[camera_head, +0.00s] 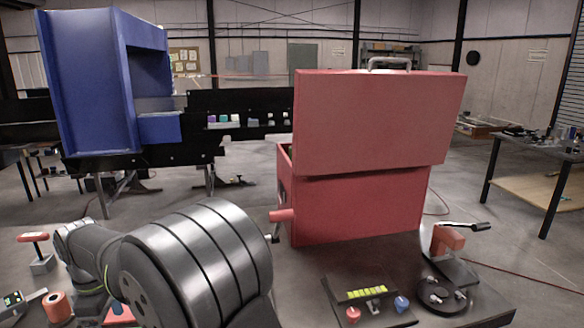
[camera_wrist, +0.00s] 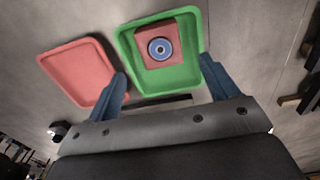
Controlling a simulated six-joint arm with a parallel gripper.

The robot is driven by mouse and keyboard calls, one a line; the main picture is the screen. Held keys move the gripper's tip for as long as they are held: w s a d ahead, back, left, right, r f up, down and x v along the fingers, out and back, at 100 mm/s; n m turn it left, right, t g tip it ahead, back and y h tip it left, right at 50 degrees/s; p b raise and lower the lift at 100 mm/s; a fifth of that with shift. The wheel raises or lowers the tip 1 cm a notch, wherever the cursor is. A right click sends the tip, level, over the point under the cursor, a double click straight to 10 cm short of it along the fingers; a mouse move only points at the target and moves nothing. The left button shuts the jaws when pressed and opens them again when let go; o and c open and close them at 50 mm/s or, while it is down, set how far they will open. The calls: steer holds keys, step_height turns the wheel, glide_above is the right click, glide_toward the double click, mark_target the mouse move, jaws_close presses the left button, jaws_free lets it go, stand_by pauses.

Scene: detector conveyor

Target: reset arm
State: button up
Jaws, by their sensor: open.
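My arm (camera_head: 190,265) fills the lower left of the head view, and my gripper cannot be made out there. In the wrist view my gripper (camera_wrist: 162,68) shows two blue fingers spread wide apart, with nothing between them. Beyond the fingertips is a green tray (camera_wrist: 194,82) holding a red block (camera_wrist: 179,61) with a blue ring-shaped top (camera_wrist: 160,49). A red tray (camera_wrist: 78,72) lies to its left and looks empty. How far the fingers are above the trays is hard to tell.
A large red box (camera_head: 350,205) with its lid (camera_head: 380,120) raised stands on the dark table. A blue detector housing (camera_head: 85,90) stands over a black conveyor (camera_head: 235,102) behind. A button panel (camera_head: 365,297) and a red-handled clamp device (camera_head: 448,245) sit at the front right.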

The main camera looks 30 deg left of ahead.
step_height(320, 180, up, 5)
step_height(320, 180, down, 13)
steer(key=shift+r, duration=0.2)
steer(key=r, duration=0.5)
steer(key=shift+w+d, duration=0.1)
steer(key=shift+w, duration=0.15)
steer(key=w+d+r, duration=0.7)
steer(key=w, duration=0.3)
steer(key=w+d+m, duration=0.8)
steer(key=d+m, duration=0.1)
steer(key=d, duration=0.2)
steer(key=w+d+m, duration=0.8)
steer(key=d+m, duration=0.1)
steer(key=d, duration=0.2)
steer(key=shift+w+d+r, duration=0.15)
steer(key=shift+w, duration=0.15)
